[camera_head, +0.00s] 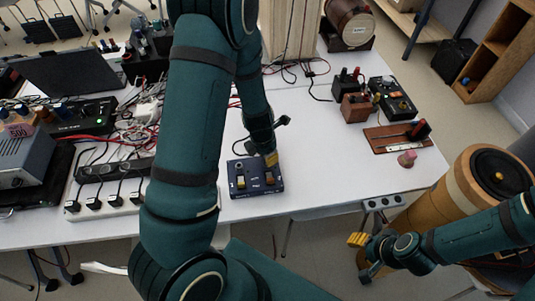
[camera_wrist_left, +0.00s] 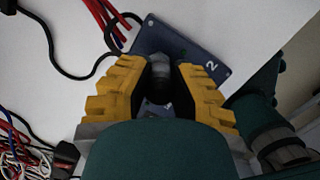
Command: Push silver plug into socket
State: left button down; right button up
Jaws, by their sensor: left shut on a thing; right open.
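A dark blue box (camera_head: 256,190) lies near the table's front edge in the head view, with small yellow and brown parts on its top. It also shows in the left wrist view (camera_wrist_left: 190,49), with a white "2" on it. My left gripper (camera_head: 270,158) is over the box. In the left wrist view its yellow fingers (camera_wrist_left: 160,72) are shut on a grey, silvery plug (camera_wrist_left: 158,68), close to the box's top. The socket is hidden, and I cannot tell whether the plug is in it. My right gripper (camera_head: 363,254) is open and empty, beyond the front edge.
A white power strip (camera_head: 118,198) and tangled cables (camera_head: 105,140) lie left of the box. A wooden block (camera_head: 357,107), a black box (camera_head: 394,99) and a brown board (camera_head: 390,138) stand at the right. The table right of the blue box is clear.

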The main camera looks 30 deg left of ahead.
pick_arm(q)
jog(key=shift+f+b, duration=0.4)
jog(key=shift+f, duration=0.15)
jog(key=c, duration=0.9)
grip_release()
jog(key=shift+o, duration=0.2)
jog(key=shift+r, duration=0.25)
jog(key=shift+r+p, duration=2.4)
jog(key=shift+p, duration=0.25)
jog(key=shift+r+p, duration=1.15)
jog(key=shift+p, duration=0.05)
jog(key=shift+s+f, duration=0.1)
